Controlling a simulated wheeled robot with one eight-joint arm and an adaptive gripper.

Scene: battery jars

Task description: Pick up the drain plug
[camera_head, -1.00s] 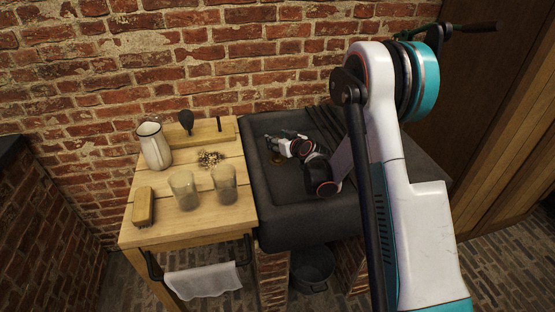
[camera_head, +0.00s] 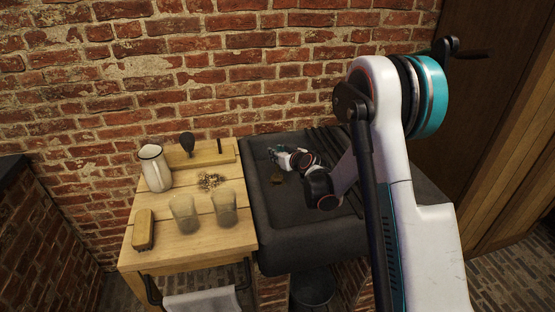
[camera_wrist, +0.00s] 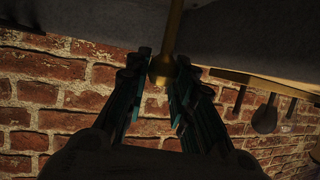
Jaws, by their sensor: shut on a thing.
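My gripper (camera_head: 274,156) is over the left part of the dark stone sink (camera_head: 285,240). In the wrist view, the gripper (camera_wrist: 162,75) has its dark fingers on both sides of a brass piece with a long stem, which I take for the drain plug (camera_wrist: 161,68). It is shut on this piece. In the head view the plug cannot be made out at the fingertips. A small brass drain (camera_head: 277,178) shows in the sink floor below the gripper.
A wooden table (camera_head: 150,261) stands left of the sink. It holds a white jug (camera_head: 155,170), two glasses (camera_head: 185,212), a brush (camera_head: 143,232) and a wooden rack (camera_head: 212,157). A brick wall (camera_head: 200,75) is close behind. A bucket (camera_head: 312,288) is below the sink.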

